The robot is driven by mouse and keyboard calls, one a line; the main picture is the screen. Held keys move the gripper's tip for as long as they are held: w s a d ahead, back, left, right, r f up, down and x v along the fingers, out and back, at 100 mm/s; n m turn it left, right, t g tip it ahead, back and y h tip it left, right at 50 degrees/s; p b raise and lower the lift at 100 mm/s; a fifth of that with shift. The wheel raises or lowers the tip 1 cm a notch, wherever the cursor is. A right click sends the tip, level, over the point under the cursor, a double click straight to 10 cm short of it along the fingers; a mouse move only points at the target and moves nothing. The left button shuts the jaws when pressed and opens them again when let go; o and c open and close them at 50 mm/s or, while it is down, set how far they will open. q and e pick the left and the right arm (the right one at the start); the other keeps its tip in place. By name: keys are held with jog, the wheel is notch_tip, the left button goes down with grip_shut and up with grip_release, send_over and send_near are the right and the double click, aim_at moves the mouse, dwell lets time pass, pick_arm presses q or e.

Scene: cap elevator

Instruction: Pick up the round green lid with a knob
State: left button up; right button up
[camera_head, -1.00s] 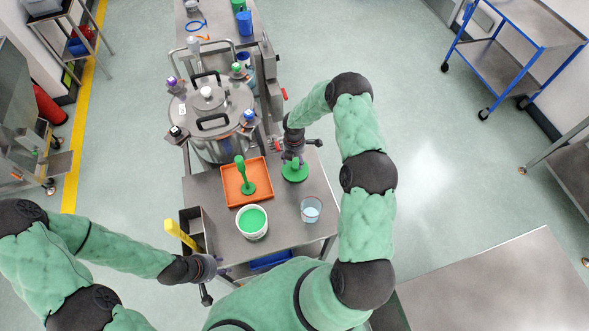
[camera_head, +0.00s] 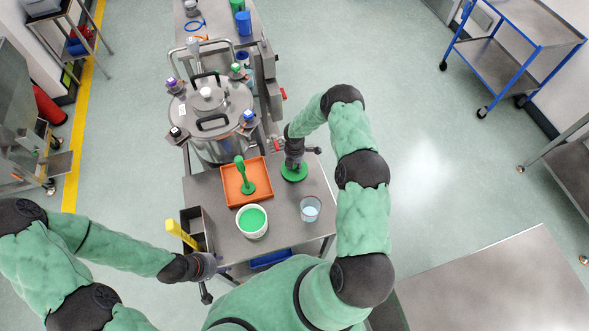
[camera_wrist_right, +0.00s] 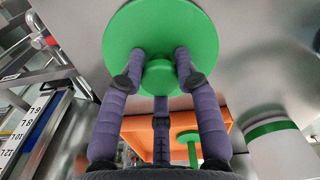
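The round green lid (camera_head: 294,174) lies on the metal cart top, right of the orange tray. In the right wrist view, the lid (camera_wrist_right: 160,25) is a flat green disc with a round knob (camera_wrist_right: 159,76) facing my right gripper (camera_wrist_right: 160,62). The fingers stand on both sides of the knob, very close to it, with a third finger below. They look open; firm contact is not clear. In the head view my right gripper (camera_head: 294,164) is over the lid and hides part of it. My left gripper (camera_head: 207,283) is low at the left, away from the lid; its fingers are unclear.
The orange tray (camera_head: 232,194) holds a green upright tool (camera_head: 241,173). A white tub with green contents (camera_head: 251,220) and a clear cup (camera_head: 310,209) stand nearer. A large steel vessel (camera_head: 208,105) is behind. A yellow handle (camera_head: 180,234) rises from a metal holder at the left.

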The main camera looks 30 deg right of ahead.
jog(key=shift+r, duration=0.1)
dwell(0.3)
jog(key=shift+r, duration=0.5)
pick_arm(q)
notch_tip(320, 180, down, 3)
jog(key=b, duration=0.3)
jog(key=shift+f, duration=0.2)
pick_arm(e)
jog(key=s+a+r, duration=0.2)
jog(key=s+r, duration=0.2)
jog(key=s+a+r, duration=0.3)
jog(key=s+r, duration=0.1)
jog(key=s+a+r, duration=0.2)
jog(key=s+r, duration=0.1)
jog(key=s, duration=0.1)
jog(key=shift+a+r, duration=0.25)
jog(key=shift+r, duration=0.15)
